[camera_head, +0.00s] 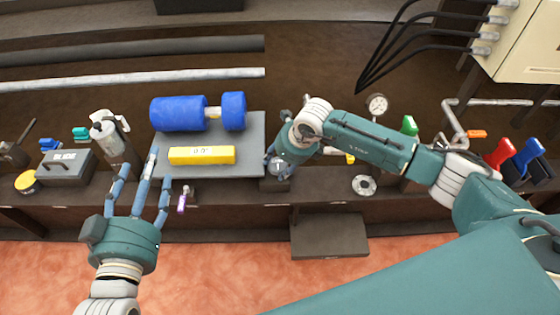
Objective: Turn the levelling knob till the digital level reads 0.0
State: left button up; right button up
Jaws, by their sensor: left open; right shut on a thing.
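The yellow digital level (183,157) lies on the grey plate (252,130). Its small display seems to read 0.0°. My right gripper (273,164) is at the plate's right edge, shut on what appears to be the levelling knob. The fingers and wrist hide the knob, so I cannot see its shape or angle. My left gripper (142,172) is open and empty, fingers spread, in front of the plate's left part and left of the level.
A blue roller (178,113) lies on the plate behind the level. A white spray bottle (106,130) and a grey box (66,169) stand left. A gauge (377,105), a metal flange (364,185) and red and blue-handled tools (498,153) are right. A small purple-handled item (182,200) is at the front edge.

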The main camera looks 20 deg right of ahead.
pick_arm(q)
jog(key=shift+f, duration=0.35)
pick_arm(e)
jog(key=shift+w+a+r, duration=0.1)
jog(key=shift+w+r, duration=0.2)
jog(key=shift+w, duration=0.05)
jog(key=o, duration=1.1)
pick_arm(q)
jog(key=shift+a, duration=0.1)
pick_arm(e)
jog(key=shift+o, duration=0.2)
jog(key=shift+s+f, duration=0.1)
jog(key=v, duration=1.2)
jog(key=shift+s, duration=0.1)
